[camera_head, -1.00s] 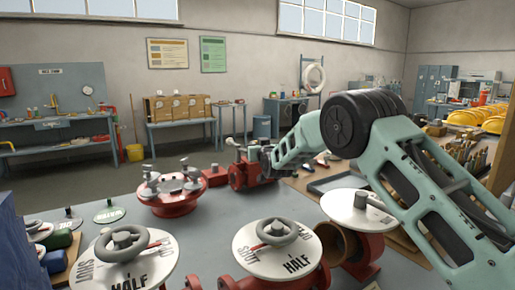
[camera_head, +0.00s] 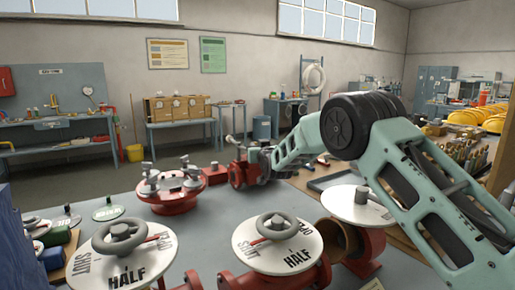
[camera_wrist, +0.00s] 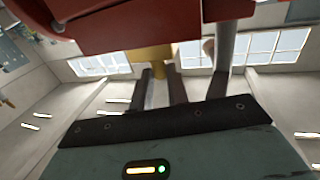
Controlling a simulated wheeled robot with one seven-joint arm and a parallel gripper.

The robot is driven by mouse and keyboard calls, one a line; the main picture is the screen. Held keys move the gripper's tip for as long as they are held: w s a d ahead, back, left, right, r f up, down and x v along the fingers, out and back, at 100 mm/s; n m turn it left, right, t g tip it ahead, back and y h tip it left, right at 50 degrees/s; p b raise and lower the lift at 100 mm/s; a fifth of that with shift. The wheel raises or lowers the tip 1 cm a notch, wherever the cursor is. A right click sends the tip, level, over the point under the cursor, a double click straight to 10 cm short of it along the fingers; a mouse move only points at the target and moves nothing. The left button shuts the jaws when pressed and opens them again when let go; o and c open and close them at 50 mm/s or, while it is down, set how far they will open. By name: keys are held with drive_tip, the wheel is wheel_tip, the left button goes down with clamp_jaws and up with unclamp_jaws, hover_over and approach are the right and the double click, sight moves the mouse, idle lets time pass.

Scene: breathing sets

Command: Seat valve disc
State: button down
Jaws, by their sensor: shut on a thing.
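My gripper (camera_head: 262,160) is at the far side of the bench in the head view, close to a red valve body (camera_head: 240,174). Its fingertips are too small to make out there. In the wrist view the dark fingers (camera_wrist: 161,78) point up, shut on a brass-coloured piece (camera_wrist: 150,57). A red casting (camera_wrist: 150,22) lies just beyond and above it. I cannot tell whether the brass piece is the valve disc, nor whether it touches the casting.
A red flanged body with upright studs (camera_head: 168,190) stands left of the gripper. Handwheel valves with white dials (camera_head: 278,244) fill the front. Small labelled discs (camera_head: 108,213) lie at left. A dark tray (camera_head: 335,180) is at right. Bare bench shows between.

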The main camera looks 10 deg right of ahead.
drive_tip(key=shift+f+b, duration=1.15)
drive_tip(key=shift+f, duration=0.15)
drive_tip(key=c, duration=1.3)
unclamp_jaws()
drive_tip(key=s, duration=0.4)
drive_tip(key=s+b, duration=0.1)
drive_tip(key=s, duration=0.3)
drive_tip(key=s+b, duration=0.1)
drive_tip(key=s, duration=0.3)
drive_tip(key=shift+d, duration=0.35)
drive_tip(key=shift+r, duration=0.1)
